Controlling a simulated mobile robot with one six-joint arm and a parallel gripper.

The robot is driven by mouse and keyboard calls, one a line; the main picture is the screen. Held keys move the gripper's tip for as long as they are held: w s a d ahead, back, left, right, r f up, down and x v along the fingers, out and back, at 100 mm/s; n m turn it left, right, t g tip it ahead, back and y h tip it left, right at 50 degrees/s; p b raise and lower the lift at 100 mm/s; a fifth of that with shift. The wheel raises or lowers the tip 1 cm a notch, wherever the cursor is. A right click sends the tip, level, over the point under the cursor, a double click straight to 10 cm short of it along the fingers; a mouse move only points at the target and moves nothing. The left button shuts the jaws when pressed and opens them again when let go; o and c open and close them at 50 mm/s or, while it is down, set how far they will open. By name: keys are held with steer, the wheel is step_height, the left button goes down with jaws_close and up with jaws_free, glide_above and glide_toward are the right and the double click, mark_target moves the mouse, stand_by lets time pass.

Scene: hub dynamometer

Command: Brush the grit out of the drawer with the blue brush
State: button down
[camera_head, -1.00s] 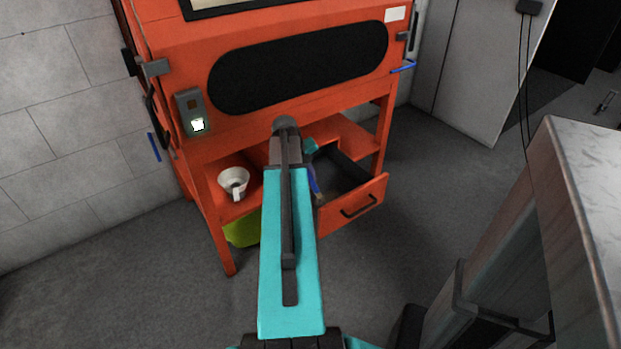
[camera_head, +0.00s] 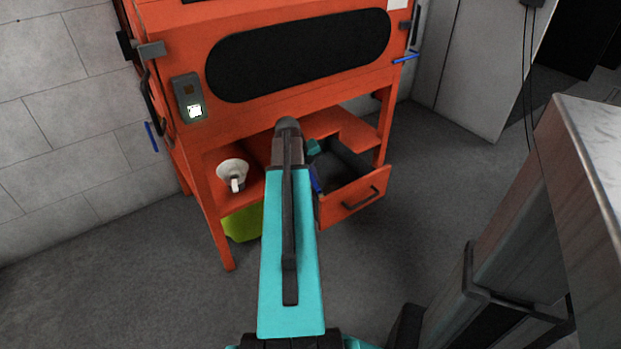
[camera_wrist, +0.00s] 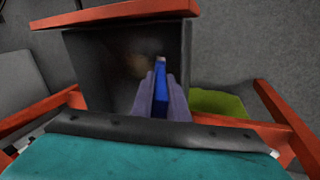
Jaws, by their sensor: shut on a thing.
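The drawer (camera_head: 358,201) is pulled out of the orange cabinet, with an orange front, black handle and dark inside. In the wrist view the drawer (camera_wrist: 85,80) lies below my gripper, its front at the top. My gripper (camera_wrist: 161,88) is shut on the blue brush (camera_wrist: 160,92), which points into the drawer. In the head view only a sliver of the blue brush (camera_head: 316,182) shows beside my arm. A faint brownish patch, possibly the grit (camera_wrist: 133,62), lies on the drawer floor near the brush tip. I cannot tell whether the bristles touch the floor.
A white cup-like vessel (camera_head: 232,174) stands on the cabinet's shelf (camera_head: 215,205) left of my arm. A yellow-green bin (camera_head: 242,222) sits beneath it, and shows beside the drawer in the wrist view (camera_wrist: 215,102). A grey-topped counter (camera_head: 600,150) stands at the right.

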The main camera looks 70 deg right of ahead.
steer(key=shift+f+b, duration=0.3)
steer(key=shift+f, duration=1)
stand_by(0.8)
steer(key=shift+d, duration=0.1)
steer(key=shift+s+d+r+p, duration=0.1)
steer(key=shift+s+d+p, duration=0.2)
steer(key=shift+s+d, duration=0.4)
steer(key=shift+s+d+r+p, duration=0.1)
steer(key=shift+s+d+p, duration=0.25)
steer(key=shift+d, duration=0.55)
steer(key=shift+s+d, duration=0.25)
steer(key=shift+d, duration=0.15)
steer(key=shift+s+d+f+p, duration=0.1)
steer(key=shift+s+d+p, duration=0.2)
steer(key=shift+s+d, duration=0.25)
steer(key=shift+s+d+f+p, duration=0.1)
steer(key=shift+s+d+p, duration=0.2)
steer(key=shift+d, duration=0.45)
